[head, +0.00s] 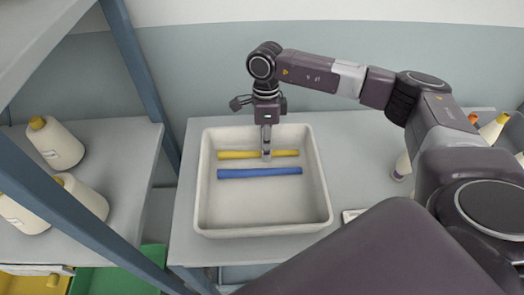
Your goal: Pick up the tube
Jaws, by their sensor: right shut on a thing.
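A yellow tube (237,155) and a blue tube (260,173) lie side by side across a white tray (264,231). The yellow tube is nearer the back wall of the tray, and the blue tube lies just in front of it. My right gripper (266,156) points down into the tray and is shut on the yellow tube around its middle. The fingers hide a small part of the tube. I cannot tell whether the yellow tube is clear of the tray floor. My left gripper is not in view.
The tray stands on a grey table (355,135). More cones (492,128) stand at the right behind my arm. A green bin (120,272) is below. The tray's front half is empty.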

